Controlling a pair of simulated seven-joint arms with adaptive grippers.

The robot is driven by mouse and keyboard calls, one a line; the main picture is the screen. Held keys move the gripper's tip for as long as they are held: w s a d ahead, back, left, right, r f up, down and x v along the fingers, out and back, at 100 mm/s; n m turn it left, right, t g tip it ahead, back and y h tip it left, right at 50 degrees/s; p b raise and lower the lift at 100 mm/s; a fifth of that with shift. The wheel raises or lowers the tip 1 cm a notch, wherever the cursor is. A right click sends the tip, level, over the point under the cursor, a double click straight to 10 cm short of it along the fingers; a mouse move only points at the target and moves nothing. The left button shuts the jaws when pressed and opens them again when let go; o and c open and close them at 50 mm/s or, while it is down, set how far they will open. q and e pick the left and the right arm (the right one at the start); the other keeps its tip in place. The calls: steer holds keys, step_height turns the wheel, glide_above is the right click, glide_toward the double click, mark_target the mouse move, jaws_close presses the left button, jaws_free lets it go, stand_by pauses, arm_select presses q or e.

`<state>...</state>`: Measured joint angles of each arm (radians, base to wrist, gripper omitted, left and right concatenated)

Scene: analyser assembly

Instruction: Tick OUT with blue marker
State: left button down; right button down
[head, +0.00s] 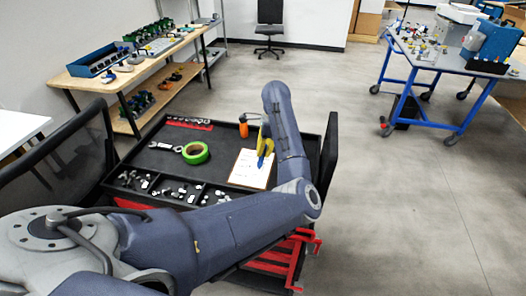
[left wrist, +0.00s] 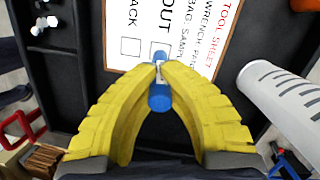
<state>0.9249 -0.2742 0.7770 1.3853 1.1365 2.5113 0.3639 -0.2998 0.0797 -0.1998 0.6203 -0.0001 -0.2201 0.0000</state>
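A white tool sheet (head: 246,173) with a wooden-coloured border lies on the black top of the tool cart. In the left wrist view the sheet (left wrist: 186,18) shows the words OUT and BACK with boxes. The BACK box (left wrist: 130,46) is empty. The OUT box (left wrist: 157,48) is partly hidden behind the fingertips and marker. My left gripper (head: 265,146) has yellow fingers and is over the sheet. In the left wrist view it (left wrist: 159,70) is shut on the blue marker (left wrist: 160,98). I cannot tell whether the tip touches the sheet. My right gripper is not in view.
Front compartments hold small metal and white parts (head: 180,190). A workbench (head: 135,72) stands behind left, a blue-framed table (head: 440,60) far right.

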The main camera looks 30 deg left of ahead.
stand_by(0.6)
arm_select(q)
steer(key=shift+r, duration=3.45)
